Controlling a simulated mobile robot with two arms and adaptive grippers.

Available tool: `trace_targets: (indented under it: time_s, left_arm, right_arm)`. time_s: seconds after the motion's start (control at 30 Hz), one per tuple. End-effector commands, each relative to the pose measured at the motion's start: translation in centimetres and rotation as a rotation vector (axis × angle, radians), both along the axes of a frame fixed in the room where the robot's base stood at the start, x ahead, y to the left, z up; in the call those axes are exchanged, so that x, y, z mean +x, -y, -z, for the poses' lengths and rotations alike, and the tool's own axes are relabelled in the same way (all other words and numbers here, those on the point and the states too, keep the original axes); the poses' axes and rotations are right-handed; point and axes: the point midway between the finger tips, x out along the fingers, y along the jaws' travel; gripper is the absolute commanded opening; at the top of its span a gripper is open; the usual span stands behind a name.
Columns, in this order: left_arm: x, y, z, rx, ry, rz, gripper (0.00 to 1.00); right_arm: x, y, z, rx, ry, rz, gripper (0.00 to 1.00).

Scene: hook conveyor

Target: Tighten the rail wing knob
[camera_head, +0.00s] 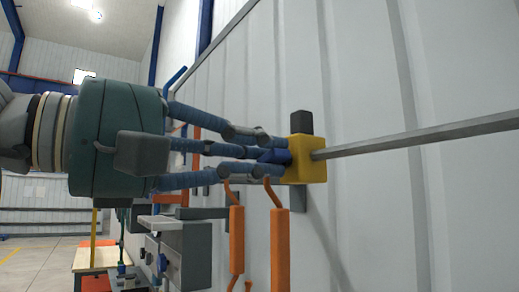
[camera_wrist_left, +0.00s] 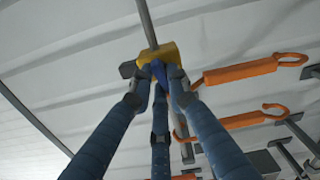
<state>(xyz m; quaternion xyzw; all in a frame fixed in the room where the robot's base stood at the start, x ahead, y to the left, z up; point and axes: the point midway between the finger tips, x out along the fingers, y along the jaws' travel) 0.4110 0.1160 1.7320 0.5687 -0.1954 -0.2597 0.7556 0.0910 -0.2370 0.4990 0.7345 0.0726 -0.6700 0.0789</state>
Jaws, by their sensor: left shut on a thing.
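A yellow block (camera_head: 307,160) sits on the end part of a thin grey rail (camera_head: 420,139) in front of the white wall panels. A dark bracket piece shows above and below the block. A small blue wing knob (camera_head: 273,156) is on the block's left side. My left gripper (camera_head: 268,154) has its blue fingers closed around the knob, with the tips close to the block. In the left wrist view the knob (camera_wrist_left: 159,72) shows between the fingertips, beneath the yellow block (camera_wrist_left: 155,53). The fingers partly hide the knob. My right gripper is not in view.
Orange hooks (camera_head: 278,240) hang just below the block, close to my fingers; they also show at the right of the left wrist view (camera_wrist_left: 240,73). Grey box-shaped equipment (camera_head: 180,250) and a table (camera_head: 95,259) stand farther back at lower left. The space above my gripper is clear.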

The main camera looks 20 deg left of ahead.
Motion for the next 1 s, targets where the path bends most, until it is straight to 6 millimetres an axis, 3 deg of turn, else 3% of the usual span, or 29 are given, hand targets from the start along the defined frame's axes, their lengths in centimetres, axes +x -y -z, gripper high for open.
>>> trace_targets:
  time_s: [0.5, 1.0]
  left_arm:
    - [-0.2, 0.2, -0.2, 0.360, 0.282, 0.001, 0.00]
    - [-0.2, 0.3, -0.1, 0.523, 0.407, 0.001, 0.00]
  right_arm:
    - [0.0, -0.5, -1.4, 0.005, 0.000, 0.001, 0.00]
    - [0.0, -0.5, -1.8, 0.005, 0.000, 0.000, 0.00]
